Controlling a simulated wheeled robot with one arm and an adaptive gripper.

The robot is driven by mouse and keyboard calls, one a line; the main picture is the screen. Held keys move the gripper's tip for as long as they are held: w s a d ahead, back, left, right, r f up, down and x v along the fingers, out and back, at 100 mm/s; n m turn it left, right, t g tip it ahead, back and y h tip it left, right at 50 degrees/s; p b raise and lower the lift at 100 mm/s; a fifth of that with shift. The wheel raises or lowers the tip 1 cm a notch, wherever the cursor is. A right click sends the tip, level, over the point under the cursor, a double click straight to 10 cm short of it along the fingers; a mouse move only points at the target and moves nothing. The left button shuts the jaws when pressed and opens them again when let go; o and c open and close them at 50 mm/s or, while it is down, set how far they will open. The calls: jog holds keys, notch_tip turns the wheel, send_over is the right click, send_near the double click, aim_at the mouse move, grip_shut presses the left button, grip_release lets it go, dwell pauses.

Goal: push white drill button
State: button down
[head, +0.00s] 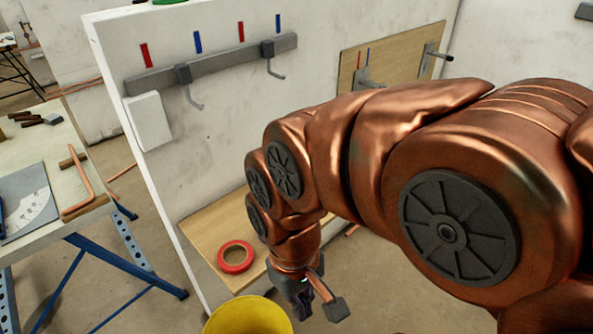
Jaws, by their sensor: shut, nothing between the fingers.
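I cannot make out a drill or a white drill button in the head view. My gripper (318,304) is at the bottom centre, pointing down, with dark fingertips. It is shut and empty. It is just right of a yellow bucket-like container (248,318) and in front of a wooden shelf (212,218). My copper-coloured arm covers the right half of the view and hides much of what lies behind it.
A red tape roll (236,269) lies on the shelf. A white partition wall (225,125) carries a grey rail (215,66) with hooks and a plain white box (148,121). A workbench (85,212) with a copper pipe (84,172) stands at left.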

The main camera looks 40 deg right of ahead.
jog(key=w+d+n+t+y+b, duration=0.1)
jog(key=w+d+t+y+b, duration=0.2)
jog(key=w, duration=0.9)
jog(key=w+d+n+t+b, duration=0.25)
jog(key=w+d+b, duration=0.25)
jog(key=w, duration=0.7)
jog(key=w+d+f+m+t+b, duration=0.1)
jog(key=w+d+t, duration=0.1)
jog(key=d, duration=0.9)
jog(key=w+d+f+m+t+b, duration=0.1)
jog(key=w+d+t+b, duration=0.1)
jog(key=d, duration=0.9)
jog(key=shift+w+f+h, duration=0.3)
jog(key=shift+w, duration=0.3)
jog(key=shift+a+m, duration=0.1)
jog(key=shift+m, duration=0.15)
